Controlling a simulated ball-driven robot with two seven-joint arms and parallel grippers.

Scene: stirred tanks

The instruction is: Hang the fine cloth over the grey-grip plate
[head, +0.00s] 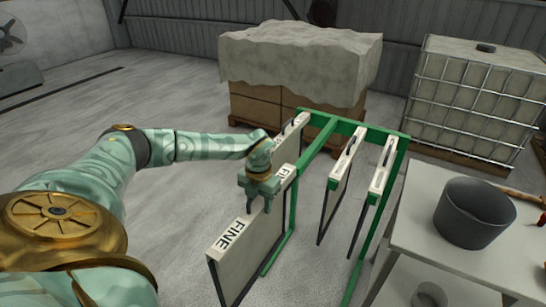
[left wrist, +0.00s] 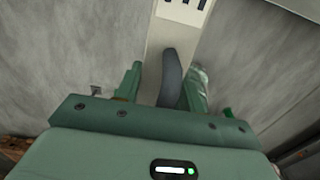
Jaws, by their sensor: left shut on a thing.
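The fine cloth (head: 236,254) is a pale, flat hanging panel with a white top strip, marked FINE near its front end. A second label, partly covered by my gripper, shows farther back along the strip. My left gripper (head: 262,206) is above the middle of that strip, shut on its upright dark grip (left wrist: 172,78); the left wrist view shows the grip between the fingers. Behind it, another pale plate (head: 286,146) hangs at the green rack (head: 330,120). Two more plates (head: 338,182) (head: 378,190) hang farther right. I cannot tell which grip is grey. My right gripper is out of view.
A white table (head: 418,232) with a dark grey bucket (head: 474,212) stands at the right. A covered pallet of boxes (head: 300,60) and a caged white tank (head: 478,100) stand at the back. The floor at left is mostly clear.

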